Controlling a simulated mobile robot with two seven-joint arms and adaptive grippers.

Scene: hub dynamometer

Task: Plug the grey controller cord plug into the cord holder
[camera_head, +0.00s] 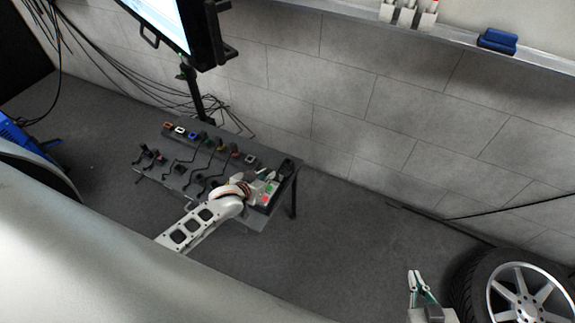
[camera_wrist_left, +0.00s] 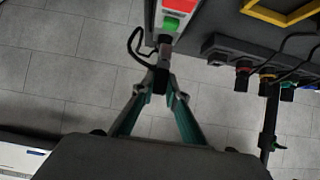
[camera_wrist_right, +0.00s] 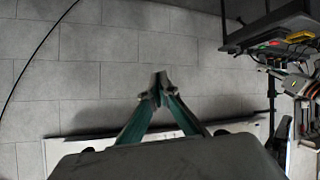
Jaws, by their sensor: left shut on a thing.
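My left gripper (camera_wrist_left: 160,84) is shut on a small dark grey plug, which I take for the controller cord plug (camera_wrist_left: 160,76). A thin black cord (camera_wrist_left: 132,45) loops beside it. The controller (camera_wrist_left: 178,8), a light box with red and green parts, is just beyond the plug; whether they touch is unclear. In the head view my left gripper (camera_head: 265,176) is over the table's right end by the controller (camera_head: 265,197). I cannot tell which part is the cord holder. My right gripper (camera_wrist_right: 158,86) is shut and empty, well right of the table in the head view (camera_head: 417,275).
The dark table (camera_head: 255,222) carries several coloured sockets and corded plugs (camera_head: 194,135). A monitor (camera_head: 175,20) on a stand rises behind it. Loose cables lie along the block wall. A wheel (camera_head: 520,290) is at the lower right. Floor between table and wheel is clear.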

